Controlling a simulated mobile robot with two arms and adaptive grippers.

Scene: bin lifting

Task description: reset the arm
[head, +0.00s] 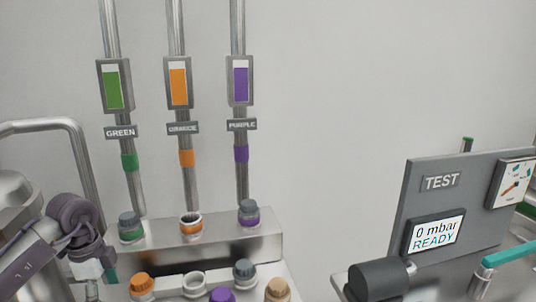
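My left arm (75,225) comes in from the left, its dark wrist joint bent down beside the steel ledge. What I take for my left gripper (92,278) is at the lower left, small and partly cut off, so its fingers cannot be made out. I see nothing held there. My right gripper is not in view.
On the steel ledge (263,246) stand a green-banded and a purple-banded container with grey caps and an open orange-banded one (191,226), below colour-labelled pipes. Several caps and containers sit in front. A TEST panel (421,205) at right reads "0 mbar READY".

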